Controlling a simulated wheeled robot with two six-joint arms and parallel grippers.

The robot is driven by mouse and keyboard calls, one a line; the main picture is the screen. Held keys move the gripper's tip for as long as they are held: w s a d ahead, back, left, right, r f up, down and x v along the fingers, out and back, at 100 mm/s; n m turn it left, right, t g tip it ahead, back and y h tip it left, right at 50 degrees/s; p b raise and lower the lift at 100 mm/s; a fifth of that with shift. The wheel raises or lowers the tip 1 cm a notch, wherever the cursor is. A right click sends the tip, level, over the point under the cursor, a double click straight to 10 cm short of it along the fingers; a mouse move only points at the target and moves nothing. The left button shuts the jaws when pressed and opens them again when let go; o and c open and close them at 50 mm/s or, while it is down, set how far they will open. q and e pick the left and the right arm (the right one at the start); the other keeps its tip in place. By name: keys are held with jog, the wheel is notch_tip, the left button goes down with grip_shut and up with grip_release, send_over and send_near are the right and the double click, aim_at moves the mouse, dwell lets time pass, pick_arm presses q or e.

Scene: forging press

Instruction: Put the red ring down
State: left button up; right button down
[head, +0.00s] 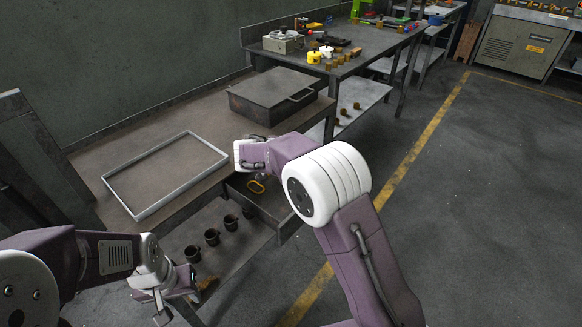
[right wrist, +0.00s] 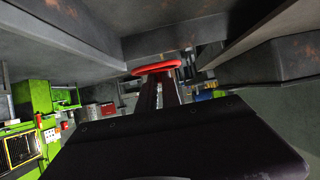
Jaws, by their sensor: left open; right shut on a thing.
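In the right wrist view, the red ring (right wrist: 156,68) is at the tips of my right gripper (right wrist: 168,85), which is shut on it. Grey metal surfaces surround the ring closely; I cannot tell whether it touches any. In the head view, my right arm reaches to the front edge of the workbench (head: 122,148), and the ring and right fingers cannot be made out. My left gripper (head: 157,306) is open and empty at the lower left, low beside the bench's lower shelf (head: 234,256).
A thin metal frame (head: 166,206) and a dark lidded box (head: 272,97) are on the bench. Several dark cups (head: 212,236) stand on the lower shelf. The floor to the right is clear.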

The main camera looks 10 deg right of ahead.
jog(key=w+a+f, duration=0.2)
jog(key=a, duration=0.1)
jog(key=shift+w+a+f, duration=0.3)
jog(key=shift+w+f, duration=0.05)
jog(key=shift+w, duration=0.05)
jog(key=shift+f+b, duration=0.35)
jog(key=shift+f, duration=1.65)
jog(key=shift+f+b, duration=0.6)
jog(key=shift+b, duration=0.55)
jog(key=c, duration=1.5)
grip_release()
jog(key=shift+c, duration=0.2)
jog(key=shift+r, duration=0.1)
